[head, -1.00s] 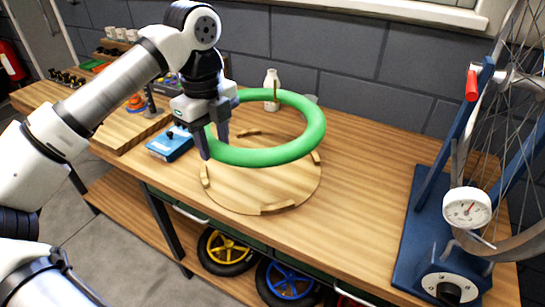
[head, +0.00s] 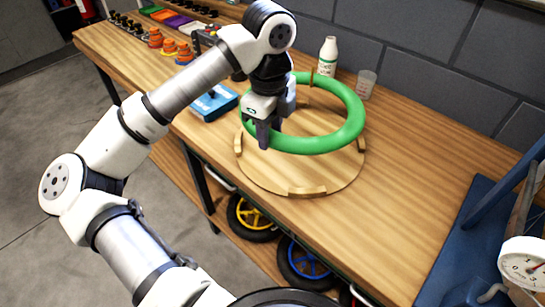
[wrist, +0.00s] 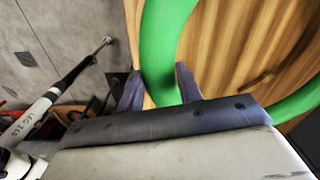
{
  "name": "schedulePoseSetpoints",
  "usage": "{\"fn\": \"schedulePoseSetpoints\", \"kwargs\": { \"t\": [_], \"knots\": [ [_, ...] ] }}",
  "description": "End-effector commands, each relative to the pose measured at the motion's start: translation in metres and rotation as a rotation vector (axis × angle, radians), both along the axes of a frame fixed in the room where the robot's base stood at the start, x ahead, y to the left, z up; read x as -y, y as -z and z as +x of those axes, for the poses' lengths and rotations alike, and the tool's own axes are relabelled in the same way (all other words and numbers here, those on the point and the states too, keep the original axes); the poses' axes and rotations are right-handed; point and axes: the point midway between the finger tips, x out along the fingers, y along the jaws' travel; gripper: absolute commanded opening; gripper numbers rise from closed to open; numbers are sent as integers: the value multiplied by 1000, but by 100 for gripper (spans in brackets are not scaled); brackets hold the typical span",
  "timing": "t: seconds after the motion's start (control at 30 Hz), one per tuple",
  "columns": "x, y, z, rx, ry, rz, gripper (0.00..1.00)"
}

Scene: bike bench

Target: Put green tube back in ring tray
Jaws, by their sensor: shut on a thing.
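The green tube (head: 318,143) is a thick ring, roughly level over the ring tray. My gripper (head: 267,138) is shut on the tube's left side; its fingers straddle the tube. In the wrist view the tube (wrist: 162,45) passes between the two fingertips (wrist: 160,85). The ring tray (head: 300,172) is a round wooden disc on the bench with several raised blocks around its rim. The tube looks close above the tray and roughly centred inside the blocks, a little toward the back. I cannot tell whether it touches the tray or a block.
A white bottle (head: 327,57) and a clear cup (head: 366,84) stand close behind the tube. A blue box (head: 214,103) lies left of the tray. A blue stand with a dial gauge (head: 524,265) is at the right. The bench (head: 410,190) right of the tray is clear.

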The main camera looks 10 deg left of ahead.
Motion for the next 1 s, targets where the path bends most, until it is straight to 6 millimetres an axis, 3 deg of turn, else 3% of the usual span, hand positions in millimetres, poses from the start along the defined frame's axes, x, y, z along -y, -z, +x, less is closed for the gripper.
{"fn": "schedulePoseSetpoints", "kwargs": {
  "t": [0.2,0.6,0.97,1.0],
  "knots": [
    [0,47,-1,-2,-1,-4,6],
    [0,92,0,-1,-1,-3,6],
    [0,100,0,1,0,0,6],
    [0,100,0,1,0,0,39]
  ]
}}
